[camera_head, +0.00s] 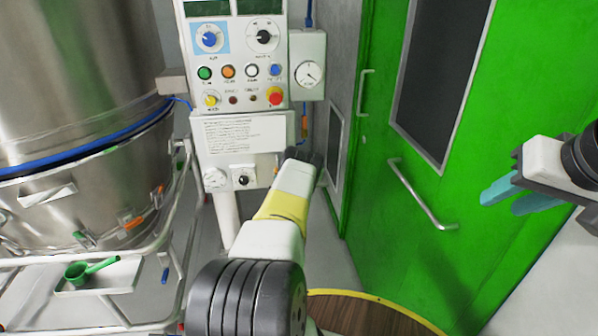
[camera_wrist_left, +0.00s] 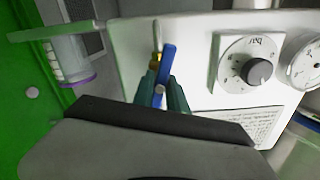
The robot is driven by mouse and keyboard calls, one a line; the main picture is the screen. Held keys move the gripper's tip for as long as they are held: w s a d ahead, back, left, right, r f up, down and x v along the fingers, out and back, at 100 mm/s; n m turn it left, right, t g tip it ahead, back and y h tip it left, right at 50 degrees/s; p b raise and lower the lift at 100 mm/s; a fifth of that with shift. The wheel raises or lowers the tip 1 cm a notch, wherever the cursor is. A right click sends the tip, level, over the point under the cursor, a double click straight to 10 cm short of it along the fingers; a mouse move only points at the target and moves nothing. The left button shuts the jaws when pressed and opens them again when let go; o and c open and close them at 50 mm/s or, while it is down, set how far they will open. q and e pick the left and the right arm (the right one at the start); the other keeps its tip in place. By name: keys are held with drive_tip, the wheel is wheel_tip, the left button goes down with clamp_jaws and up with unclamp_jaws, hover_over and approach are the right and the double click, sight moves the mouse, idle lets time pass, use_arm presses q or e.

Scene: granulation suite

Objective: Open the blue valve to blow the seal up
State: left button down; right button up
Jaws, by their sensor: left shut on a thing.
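The blue valve (camera_wrist_left: 167,62) shows in the left wrist view as a blue lever by a brass fitting, on a thin pipe at the edge of the white panel box. The lever lies roughly along the pipe, slightly tilted. My left gripper (camera_wrist_left: 163,98) has its dark teal fingers on both sides of the lever's near end, shut on it. In the head view my left gripper (camera_head: 304,156) is at the panel's lower right edge, and my own wrist mostly hides the valve. My right gripper (camera_head: 514,198) is open and empty, in front of the green door.
The control panel (camera_head: 240,65) carries knobs, buttons and a red stop. A regulator knob (camera_wrist_left: 259,71) sits beside the valve. A steel vessel (camera_head: 75,80) stands at left, above a tray with a green scoop (camera_head: 90,268). The green door (camera_head: 390,130) has a bar handle (camera_head: 420,195).

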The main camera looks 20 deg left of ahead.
use_arm(q)
drive_tip(key=shift+f+n, duration=0.1)
drive_tip(key=shift+n, duration=1.8)
drive_tip(key=c, duration=1.3)
unclamp_jaws()
drive_tip(key=shift+s+d, duration=0.1)
drive_tip(key=v, duration=0.7)
drive_tip(key=shift+s+d, duration=0.2)
drive_tip(key=shift+s, duration=0.05)
